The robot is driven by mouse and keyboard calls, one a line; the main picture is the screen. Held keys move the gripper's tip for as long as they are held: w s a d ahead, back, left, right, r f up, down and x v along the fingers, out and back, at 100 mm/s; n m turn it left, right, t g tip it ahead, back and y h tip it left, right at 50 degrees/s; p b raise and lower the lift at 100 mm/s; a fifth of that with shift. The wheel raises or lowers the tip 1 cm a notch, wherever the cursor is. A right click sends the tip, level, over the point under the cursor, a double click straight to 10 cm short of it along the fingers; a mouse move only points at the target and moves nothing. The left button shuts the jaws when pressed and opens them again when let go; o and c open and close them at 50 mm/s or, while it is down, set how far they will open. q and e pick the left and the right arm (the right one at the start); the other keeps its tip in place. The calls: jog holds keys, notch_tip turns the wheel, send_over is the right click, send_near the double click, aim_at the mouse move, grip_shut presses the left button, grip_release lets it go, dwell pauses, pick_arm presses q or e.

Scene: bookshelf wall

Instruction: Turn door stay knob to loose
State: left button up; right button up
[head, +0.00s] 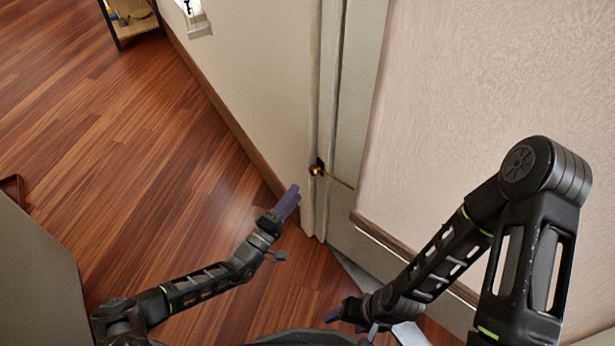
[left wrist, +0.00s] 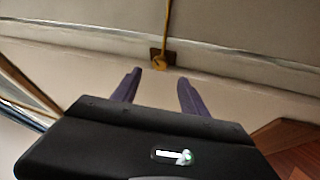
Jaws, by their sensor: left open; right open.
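The door stay knob (head: 316,170) is a small brass piece on the pale door frame in the head view, with a thin brass rod (head: 340,182) running from it to the right. In the left wrist view the knob (left wrist: 159,63) shows just beyond the fingertips, roughly between them, with the rod (left wrist: 167,25) rising from it. My left gripper (head: 293,194) is below and left of the knob, apart from it; its purple fingers (left wrist: 158,80) are spread and empty. My right gripper (head: 335,314) is low near the bottom of the head view, far from the knob; its fingers are partly hidden.
A textured pinkish wall panel (head: 500,80) stands right of the frame, close to my right arm. A wooden floor (head: 130,150) lies open on the left. A grey panel (head: 35,270) stands at the left edge, and a small shelf (head: 130,22) at top left.

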aim_at(311, 173)
pick_arm(q)
jog(key=b+x, duration=0.2)
jog(key=x, duration=0.4)
jog(key=shift+w+d, duration=0.15)
jog(key=shift+w+d+r, duration=0.25)
jog(key=shift+w+d, duration=0.1)
jog(key=shift+w, duration=0.25)
jog(key=shift+c, duration=0.5)
grip_shut()
